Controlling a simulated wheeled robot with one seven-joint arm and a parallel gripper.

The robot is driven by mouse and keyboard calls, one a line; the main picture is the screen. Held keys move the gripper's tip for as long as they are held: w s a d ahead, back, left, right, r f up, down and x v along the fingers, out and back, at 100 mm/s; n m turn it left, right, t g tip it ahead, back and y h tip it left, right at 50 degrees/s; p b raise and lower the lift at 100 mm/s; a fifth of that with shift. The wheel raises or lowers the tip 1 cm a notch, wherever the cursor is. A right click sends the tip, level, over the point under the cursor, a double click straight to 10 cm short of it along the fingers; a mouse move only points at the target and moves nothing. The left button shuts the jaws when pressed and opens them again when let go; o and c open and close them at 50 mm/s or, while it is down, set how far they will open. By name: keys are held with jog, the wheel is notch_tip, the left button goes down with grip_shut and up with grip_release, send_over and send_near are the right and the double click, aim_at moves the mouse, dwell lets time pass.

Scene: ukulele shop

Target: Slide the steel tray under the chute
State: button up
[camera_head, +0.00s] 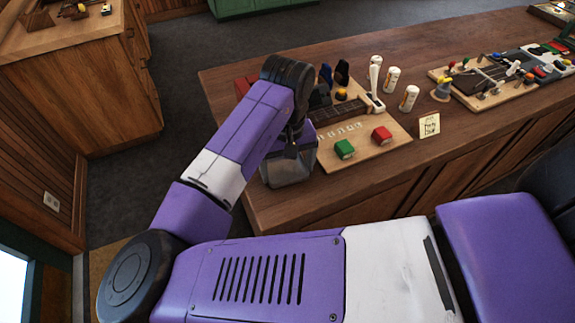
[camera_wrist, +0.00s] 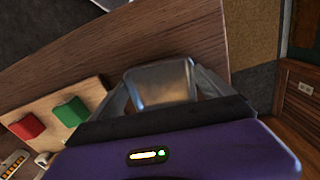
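The steel tray (camera_head: 288,170) is a small, shiny metal box at the near left corner of the wooden counter, partly hidden by my arm. In the wrist view the tray (camera_wrist: 160,84) lies between the two fingers of my gripper (camera_wrist: 161,88). The fingers flank its sides at close range; whether they press on it cannot be told. In the head view my gripper (camera_head: 291,150) points down at the tray, its fingers mostly hidden. A dark ridged strip (camera_head: 335,113) lies on a wooden board right of the tray. I cannot tell which part is the chute.
The wooden board (camera_head: 367,158) carries a green block (camera_head: 344,149) and a red block (camera_head: 381,135). Several white canisters (camera_head: 409,98) and a small card (camera_head: 428,126) stand to its right. Another laden board lies further right. The counter's left edge is close to the tray.

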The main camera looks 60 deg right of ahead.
aim_at(285, 169)
jog(key=c, duration=0.7)
jog(key=shift+w+d, duration=0.8)
jog(key=shift+w, duration=0.15)
jog(key=o, duration=1.1)
notch_tip(285, 169, up, 8)
jog(key=shift+f, duration=0.1)
